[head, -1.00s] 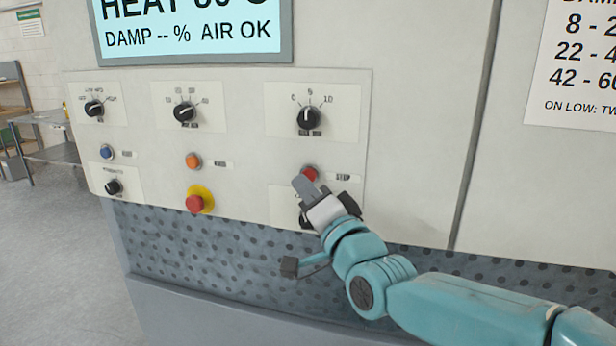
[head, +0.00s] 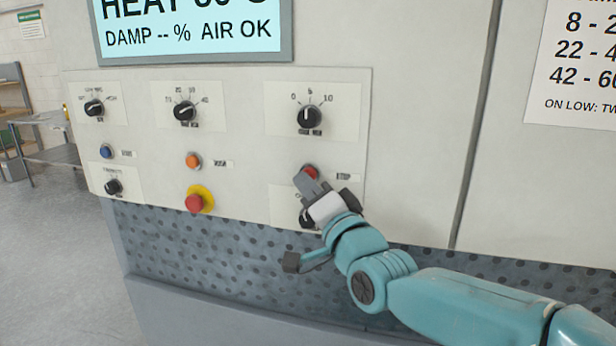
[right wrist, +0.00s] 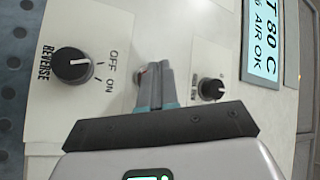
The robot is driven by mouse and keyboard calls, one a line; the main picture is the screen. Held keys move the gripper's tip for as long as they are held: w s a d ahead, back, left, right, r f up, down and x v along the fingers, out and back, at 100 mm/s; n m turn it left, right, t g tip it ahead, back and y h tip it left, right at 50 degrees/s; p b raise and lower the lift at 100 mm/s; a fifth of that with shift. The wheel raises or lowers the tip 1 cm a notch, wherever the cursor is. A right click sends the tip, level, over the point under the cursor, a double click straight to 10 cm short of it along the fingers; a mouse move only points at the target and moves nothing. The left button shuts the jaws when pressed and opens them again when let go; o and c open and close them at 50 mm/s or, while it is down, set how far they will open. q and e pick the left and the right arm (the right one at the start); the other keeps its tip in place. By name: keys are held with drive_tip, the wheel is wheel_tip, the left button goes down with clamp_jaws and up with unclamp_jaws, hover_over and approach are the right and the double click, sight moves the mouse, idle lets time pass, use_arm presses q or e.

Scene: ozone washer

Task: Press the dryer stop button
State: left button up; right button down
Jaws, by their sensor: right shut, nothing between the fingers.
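The red stop button (head: 310,171) sits on the right part of the control panel, left of a small label that seems to read STOP. My right gripper (head: 303,177) is shut and empty, its fingertips at the lower left of the button and partly covering it. I cannot tell whether they touch it. In the right wrist view the shut fingers (right wrist: 154,80) point at the panel between two knobs, and a small reddish bit of the button (right wrist: 140,76) shows beside the tips. My left gripper is not in view.
A timer knob (head: 309,117) is above the button. The reverse knob (right wrist: 72,66) is close by below it, partly behind my gripper in the head view. An orange button (head: 193,160), a red emergency button on yellow (head: 196,203) and a blue button (head: 106,152) are farther left.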

drive_tip(key=shift+w+d, duration=0.15)
drive_tip(key=shift+w, duration=0.35)
idle(0.7)
drive_tip(key=shift+s+a+b, duration=0.3)
drive_tip(key=shift+s+b, duration=0.6)
drive_tip(key=s, duration=0.1)
drive_tip(key=s+a+b, duration=0.1)
drive_tip(key=s, duration=0.1)
drive_tip(key=s+b, duration=0.1)
drive_tip(key=shift+s+a, duration=0.25)
drive_tip(key=shift+s, duration=0.15)
